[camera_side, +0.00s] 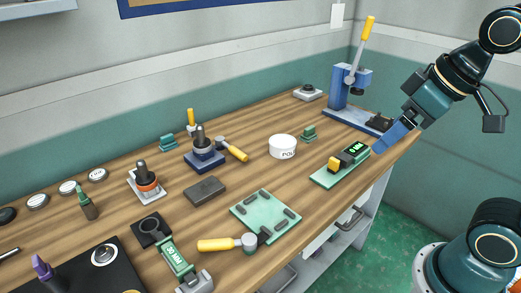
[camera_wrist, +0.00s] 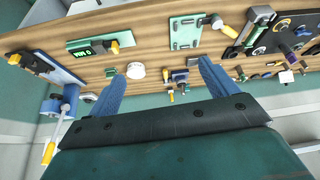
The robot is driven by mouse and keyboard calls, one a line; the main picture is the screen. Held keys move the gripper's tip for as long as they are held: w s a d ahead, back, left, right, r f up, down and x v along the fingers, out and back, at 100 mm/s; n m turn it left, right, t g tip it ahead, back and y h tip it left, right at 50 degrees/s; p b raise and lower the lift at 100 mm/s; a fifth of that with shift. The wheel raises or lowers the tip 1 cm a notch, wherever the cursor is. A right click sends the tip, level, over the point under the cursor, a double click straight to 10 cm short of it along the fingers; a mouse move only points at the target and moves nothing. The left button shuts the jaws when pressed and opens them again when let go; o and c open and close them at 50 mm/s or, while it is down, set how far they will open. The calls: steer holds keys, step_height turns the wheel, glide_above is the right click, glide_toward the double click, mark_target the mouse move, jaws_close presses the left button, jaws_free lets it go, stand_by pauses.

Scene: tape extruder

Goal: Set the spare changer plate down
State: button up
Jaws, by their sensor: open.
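My gripper (camera_side: 390,138) hangs at the right end of the bench, near the blue lever press. In the wrist view its two blue fingers (camera_wrist: 158,85) are wide apart with nothing held between them. I cannot tell for sure which thing is the spare changer plate. A pale grey plate with a dark round top (camera_side: 308,92) lies flat at the back of the bench, left of the press. A flat pale green plate with several dark pads (camera_side: 265,215) lies near the front edge; it also shows in the wrist view (camera_wrist: 184,32). My gripper is apart from both.
A blue press with a yellow-handled lever (camera_side: 349,78) stands at the back right. A green base with a lit display (camera_side: 342,165) lies at the front right. A white tub (camera_side: 283,147) and a dark grey block (camera_side: 204,190) stand mid-bench. The left side is crowded with tools.

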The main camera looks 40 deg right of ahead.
steer(key=w+a+r+n+g+y, duration=0.1)
steer(key=w+a+n+y, duration=0.2)
steer(key=w, duration=0.9)
steer(key=w+a+r+n+g, duration=0.1)
steer(key=w+a+n, duration=0.35)
steer(key=w, duration=0.65)
steer(key=w+a+f+n+g+y, duration=0.2)
steer(key=w+f+n, duration=0.7)
steer(key=w+f, duration=0.6)
step_height(320, 180, down, 3)
steer(key=shift+w+a+r+g+y, duration=0.1)
steer(key=shift+w+a+g+y, duration=0.25)
steer(key=shift+g, duration=0.35)
steer(key=shift+s, duration=0.1)
glide_above(214, 183)
step_height(214, 183, down, 7)
steer(key=shift+f, duration=0.3)
steer(key=shift+f, duration=0.1)
